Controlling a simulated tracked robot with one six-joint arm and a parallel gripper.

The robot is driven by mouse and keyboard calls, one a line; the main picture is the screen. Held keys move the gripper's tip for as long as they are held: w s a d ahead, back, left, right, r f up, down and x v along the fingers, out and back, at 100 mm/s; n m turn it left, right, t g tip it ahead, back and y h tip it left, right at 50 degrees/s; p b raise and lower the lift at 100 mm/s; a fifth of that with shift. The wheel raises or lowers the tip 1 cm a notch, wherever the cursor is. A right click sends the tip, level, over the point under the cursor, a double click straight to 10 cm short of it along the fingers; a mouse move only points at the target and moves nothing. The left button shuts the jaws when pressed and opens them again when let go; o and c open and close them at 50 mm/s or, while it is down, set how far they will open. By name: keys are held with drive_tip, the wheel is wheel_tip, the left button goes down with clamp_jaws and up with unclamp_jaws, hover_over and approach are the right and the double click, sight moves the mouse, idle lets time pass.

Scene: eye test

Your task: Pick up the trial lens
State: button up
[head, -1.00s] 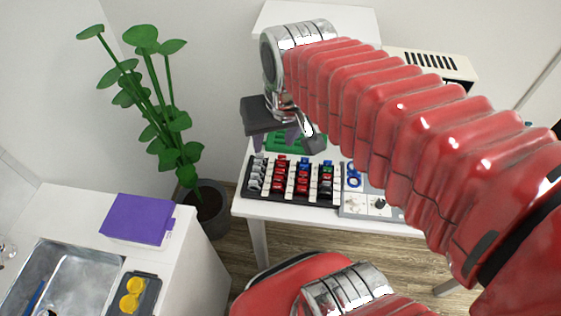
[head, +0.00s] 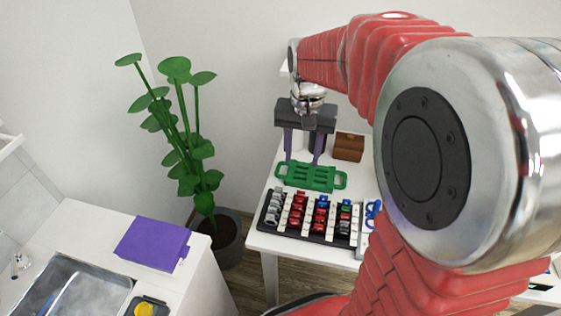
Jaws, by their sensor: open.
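Trial lenses (head: 296,212) in red, blue, green and grey stand in rows in a black case (head: 300,238) on the white table. I cannot tell which single lens is meant. My gripper (head: 303,161) is open, with its two dark fingers pointing down and spread apart. It is above or just behind the green tray (head: 312,177) with handles, farther back than the lens case. Nothing shows between the fingers. The fingertips are small in view, so their exact height over the table is unclear.
A brown box (head: 349,147) stands behind the green tray. A blue ringed object (head: 373,214) lies right of the lens case, partly hidden by my arm. A potted plant (head: 190,170) stands left of the table (head: 270,262). A purple book (head: 153,243) lies on the sink counter.

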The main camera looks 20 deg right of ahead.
drive_tip(key=shift+w+d+f, duration=0.4)
drive_tip(key=shift+w+f, duration=0.05)
drive_tip(key=shift+f, duration=0.1)
hover_over(301, 192)
wheel_tip(301, 192, down, 9)
drive_tip(key=shift+w+r, duration=0.2)
drive_tip(key=shift+w, duration=0.15)
drive_tip(key=shift+s+f, duration=0.2)
drive_tip(key=shift+f, duration=2.4)
drive_tip(key=shift+c, duration=0.4)
clamp_jaws()
